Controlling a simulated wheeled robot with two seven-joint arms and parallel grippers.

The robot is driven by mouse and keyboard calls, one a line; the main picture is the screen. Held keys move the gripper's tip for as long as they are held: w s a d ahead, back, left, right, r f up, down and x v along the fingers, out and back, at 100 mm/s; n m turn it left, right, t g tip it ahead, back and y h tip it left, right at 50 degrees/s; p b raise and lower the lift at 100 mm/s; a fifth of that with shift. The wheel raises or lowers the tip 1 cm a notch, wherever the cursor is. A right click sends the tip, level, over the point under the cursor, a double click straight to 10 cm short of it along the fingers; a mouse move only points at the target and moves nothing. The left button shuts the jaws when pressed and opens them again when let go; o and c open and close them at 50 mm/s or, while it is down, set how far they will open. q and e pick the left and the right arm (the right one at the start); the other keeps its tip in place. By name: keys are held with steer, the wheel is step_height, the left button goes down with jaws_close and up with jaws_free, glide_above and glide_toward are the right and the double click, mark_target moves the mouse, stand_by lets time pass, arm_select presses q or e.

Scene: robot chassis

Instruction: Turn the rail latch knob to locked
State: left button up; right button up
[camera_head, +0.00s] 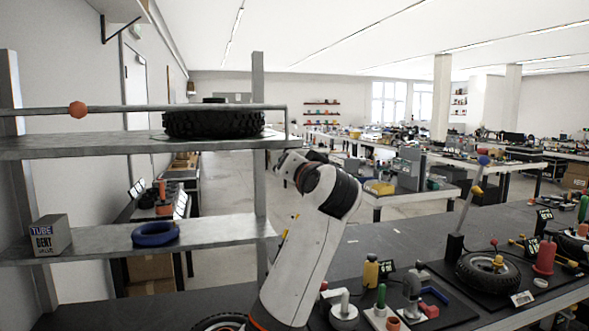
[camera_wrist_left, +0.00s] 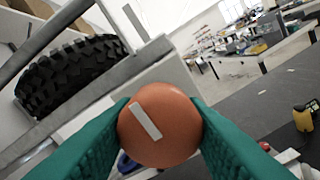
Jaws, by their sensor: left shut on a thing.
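The knob (camera_wrist_left: 160,126) is a round orange cap with a white stripe that runs diagonally across its face in the left wrist view. My left gripper (camera_wrist_left: 161,130) is shut on it, with one green finger pressed on each side. In the head view my white arm reaches up to the right end of the upper shelf (camera_head: 70,147), and its wrist hides the held knob and the fingertips. A metal rail (camera_head: 125,107) runs along the front above this shelf, with an orange ball (camera_head: 77,109) near its left end. My right gripper is not in view.
A black tire (camera_head: 213,122) lies on the upper shelf behind the rail. The lower shelf holds a blue ring (camera_head: 155,234) and a small box (camera_head: 51,235). A grey post (camera_head: 259,150) stands beside my arm. A crowded dark workbench (camera_head: 390,240) lies to the right.

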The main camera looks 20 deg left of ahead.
arm_select(q)
steer(key=o, duration=1)
steer(key=shift+s+d+f, duration=0.15)
steer(key=shift+s+d, duration=0.2)
steer(key=shift+s, duration=0.05)
steer(key=shift+b+v, duration=2.05)
steer(key=shift+v, duration=3.45)
